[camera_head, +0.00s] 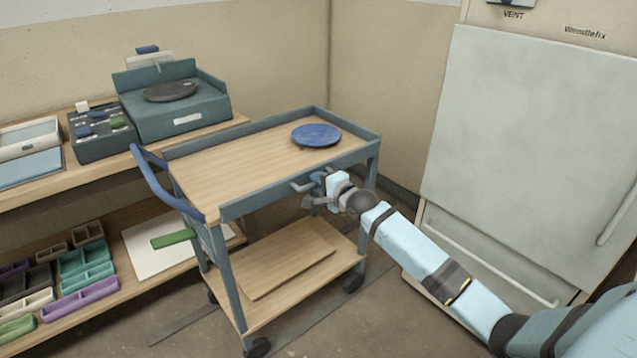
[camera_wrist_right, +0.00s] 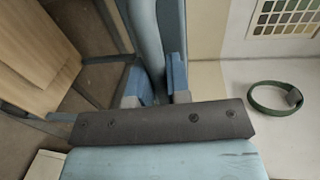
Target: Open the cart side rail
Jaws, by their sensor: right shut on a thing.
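The cart has a blue-grey frame and a wooden top (camera_head: 235,160) in the middle of the head view. Its near side rail (camera_head: 265,193) runs upright along the top's front edge, level with the other edges. A small handle (camera_head: 301,186) sticks out from this rail towards its right half. My right gripper (camera_head: 316,192) is at this handle, outside the rail, and shut on it. In the right wrist view the fingers (camera_wrist_right: 160,86) close around a blue-grey bar (camera_wrist_right: 147,35). The grip itself is partly hidden in the head view. My left gripper is out of view.
A blue plate (camera_head: 316,135) lies on the cart top. A blue push handle (camera_head: 163,188) is at the cart's left end. A wooden shelf bench (camera_head: 70,187) stands left, a large pale cabinet (camera_head: 530,140) right. A green loop (camera_wrist_right: 275,107) shows in the right wrist view.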

